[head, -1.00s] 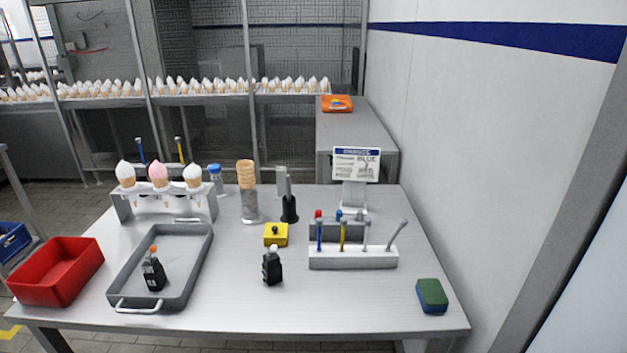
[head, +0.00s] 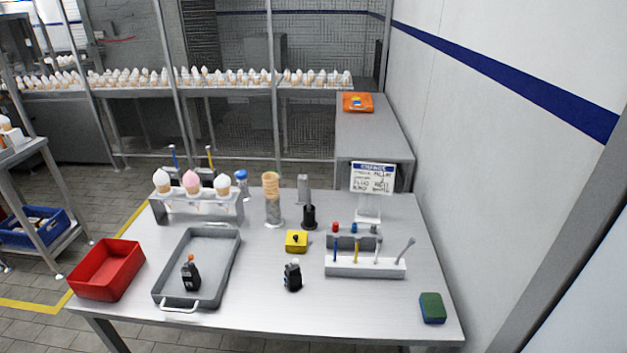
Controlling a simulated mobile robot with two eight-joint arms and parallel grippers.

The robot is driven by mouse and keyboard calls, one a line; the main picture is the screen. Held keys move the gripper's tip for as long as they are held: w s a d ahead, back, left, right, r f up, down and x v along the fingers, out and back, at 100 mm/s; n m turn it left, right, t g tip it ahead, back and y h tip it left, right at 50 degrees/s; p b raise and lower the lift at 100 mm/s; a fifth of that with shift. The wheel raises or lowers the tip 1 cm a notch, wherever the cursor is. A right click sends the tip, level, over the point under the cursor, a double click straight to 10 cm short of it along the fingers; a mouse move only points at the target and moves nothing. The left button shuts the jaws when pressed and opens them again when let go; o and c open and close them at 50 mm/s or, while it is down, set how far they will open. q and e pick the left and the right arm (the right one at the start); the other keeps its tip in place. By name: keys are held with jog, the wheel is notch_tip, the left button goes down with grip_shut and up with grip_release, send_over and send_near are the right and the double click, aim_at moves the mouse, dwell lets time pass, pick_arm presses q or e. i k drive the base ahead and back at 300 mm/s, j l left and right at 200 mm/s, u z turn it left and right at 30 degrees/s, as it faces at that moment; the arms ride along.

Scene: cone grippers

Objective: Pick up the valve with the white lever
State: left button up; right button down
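A small black valve-like object (head: 292,278) with a pale, whitish top stands on the table, in the middle near the front. A similar black object (head: 191,275) with an orange top stands in the grey tray (head: 232,262). The whitish part is too small to tell clearly as a lever. Neither of my grippers is in view.
A red bin (head: 106,270) stands left of the tray. A yellow box with a black knob (head: 297,241), a white rack of coloured sticks (head: 365,268) and a cone holder (head: 200,208) stand behind. A green-blue sponge (head: 432,307) lies at front right.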

aim_at(293, 278)
jog(key=i+l+u, duration=0.1)
jog(key=u, duration=0.3)
jog(key=i+l+u, duration=0.15)
jog(key=u, duration=0.2)
jog(key=i+l+u, duration=0.15)
jog(key=u, duration=0.25)
